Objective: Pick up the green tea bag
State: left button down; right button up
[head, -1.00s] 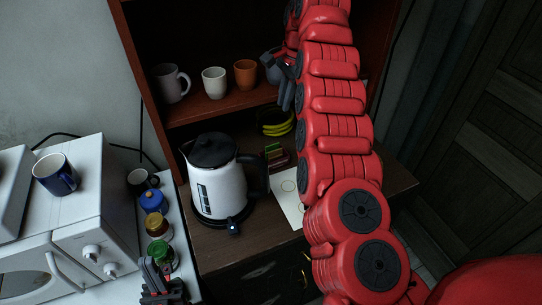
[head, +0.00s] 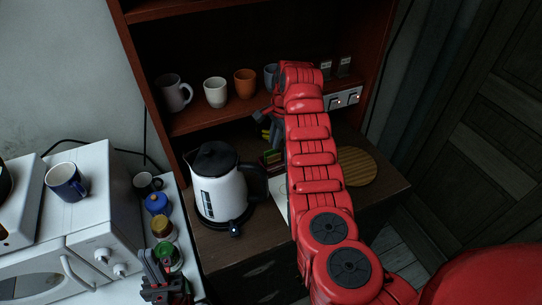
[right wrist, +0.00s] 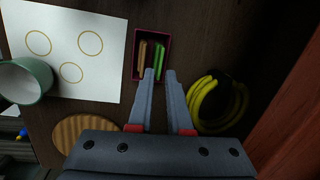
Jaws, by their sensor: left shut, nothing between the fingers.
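The green tea bag (right wrist: 159,61) stands in a small maroon box on the counter, beside tan tea bags (right wrist: 142,56) in the right wrist view. The box (head: 268,170) is partly hidden by my right arm in the head view. My right gripper (right wrist: 159,74) is open and empty, with its fingertips close to the near edge of the box in the picture; their height above it is hard to tell. In the head view it (head: 267,118) is partly hidden by its arm. My left gripper (head: 158,272) is shut and empty at the lower left, near the green-lidded jar (head: 168,257).
A white kettle (head: 218,190) stands left of the box. Yellow bananas (right wrist: 205,98) lie right of my fingers in the wrist view. A sheet with circles (right wrist: 110,75), a cup (right wrist: 38,80) and a round board (head: 356,167) are nearby. A shelf with mugs (head: 215,92) overhangs behind.

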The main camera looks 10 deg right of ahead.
aim_at(271, 150)
jog(key=f+p, duration=0.2)
jog(key=f, duration=0.1)
jog(key=shift+w+a+f, duration=0.1)
jog(key=shift+a, duration=0.25)
jog(key=shift+f, duration=0.35)
grip_shut()
